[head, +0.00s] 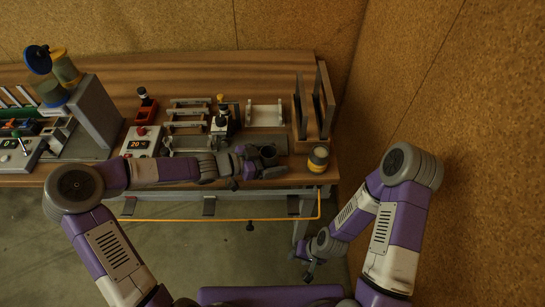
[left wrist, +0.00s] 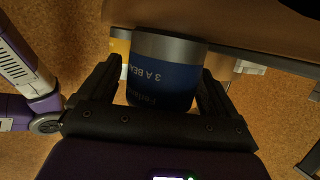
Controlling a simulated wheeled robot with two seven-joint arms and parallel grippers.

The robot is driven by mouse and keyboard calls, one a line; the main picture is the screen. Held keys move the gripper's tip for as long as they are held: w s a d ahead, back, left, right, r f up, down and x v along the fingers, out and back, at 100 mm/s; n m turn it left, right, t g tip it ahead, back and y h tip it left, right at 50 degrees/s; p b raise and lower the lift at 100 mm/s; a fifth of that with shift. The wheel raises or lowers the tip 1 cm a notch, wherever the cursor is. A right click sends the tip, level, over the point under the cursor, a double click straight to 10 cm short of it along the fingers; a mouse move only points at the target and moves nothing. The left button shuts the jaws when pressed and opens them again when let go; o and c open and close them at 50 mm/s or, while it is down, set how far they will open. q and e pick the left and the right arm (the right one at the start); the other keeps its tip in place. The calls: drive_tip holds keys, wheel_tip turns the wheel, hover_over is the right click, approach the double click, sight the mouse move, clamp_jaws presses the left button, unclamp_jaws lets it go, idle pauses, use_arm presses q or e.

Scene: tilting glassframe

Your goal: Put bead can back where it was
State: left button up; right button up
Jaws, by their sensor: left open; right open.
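The bead can (left wrist: 165,75) is blue with a grey metal rim and light lettering that reads upside down in the left wrist view. In the head view it appears as a dark can (head: 268,153) at the front of the bench. My left gripper (head: 262,166) is open, with one finger on either side of the can; whether the fingers touch it I cannot tell. The gripper's fingers also frame the can in the left wrist view (left wrist: 158,85). My right gripper (head: 311,272) is open and empty, low in front of the bench.
A yellow and dark can (head: 318,158) stands just right of the bead can. An upright wooden rack (head: 302,112) is behind it. A cork wall closes the right side.

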use_arm(q)
drive_tip(key=shift+r, duration=0.1)
drive_tip(key=shift+s+a+r, duration=0.1)
drive_tip(key=shift+a+r, duration=0.05)
drive_tip(key=shift+a, duration=0.15)
drive_tip(key=p+v, duration=0.4)
drive_tip(key=v, duration=0.6)
drive_tip(key=shift+a+r, duration=0.1)
drive_tip(key=shift+a, duration=0.15)
drive_tip(key=shift+s+a+p, duration=0.25)
drive_tip(key=shift+a+p, duration=0.05)
drive_tip(key=shift+a, duration=0.1)
